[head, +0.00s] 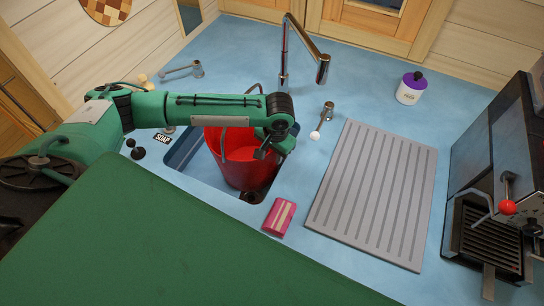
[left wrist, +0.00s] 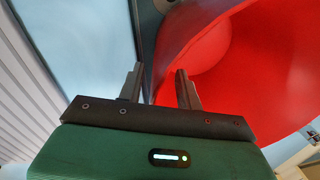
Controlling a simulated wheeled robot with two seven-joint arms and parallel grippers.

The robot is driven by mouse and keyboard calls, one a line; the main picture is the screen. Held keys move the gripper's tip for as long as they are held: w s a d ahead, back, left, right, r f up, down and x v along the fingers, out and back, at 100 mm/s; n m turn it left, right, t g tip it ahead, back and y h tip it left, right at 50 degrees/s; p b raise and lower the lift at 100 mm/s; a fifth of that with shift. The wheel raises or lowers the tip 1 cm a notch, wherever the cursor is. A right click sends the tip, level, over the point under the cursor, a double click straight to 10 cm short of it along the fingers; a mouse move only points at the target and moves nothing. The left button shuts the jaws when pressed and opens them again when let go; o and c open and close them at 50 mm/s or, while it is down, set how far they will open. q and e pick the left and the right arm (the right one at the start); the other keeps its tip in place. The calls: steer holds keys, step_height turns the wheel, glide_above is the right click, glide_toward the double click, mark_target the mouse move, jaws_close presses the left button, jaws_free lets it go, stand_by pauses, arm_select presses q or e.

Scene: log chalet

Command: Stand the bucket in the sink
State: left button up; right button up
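The red bucket (head: 245,172) is in the blue sink basin (head: 184,153), with its open top up and looking roughly upright. My arm hides part of its rim. Whether its base rests flat on the sink floor is hard to tell. My left gripper (head: 262,152) is at the bucket's top, on its right side. In the left wrist view the two fingers of the gripper (left wrist: 159,88) are apart, with the bucket's red wall (left wrist: 225,45) close behind and beside the right finger. I see no clear grip on it. My right gripper is not in view.
A chrome tap (head: 302,45) stands behind the sink. A grey ribbed drainboard (head: 372,190), a purple-lidded jar (head: 411,90) and a coffee machine (head: 500,180) are farther right.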

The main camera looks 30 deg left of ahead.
arm_select(q)
steer(key=r, duration=0.3)
steer(key=r+b, duration=0.1)
steer(key=r, duration=0.2)
steer(key=d+r, duration=0.1)
steer(key=r, duration=0.2)
steer(key=shift+s+r+b, duration=0.1)
steer(key=shift+r+b, duration=0.2)
steer(key=shift+r, duration=0.05)
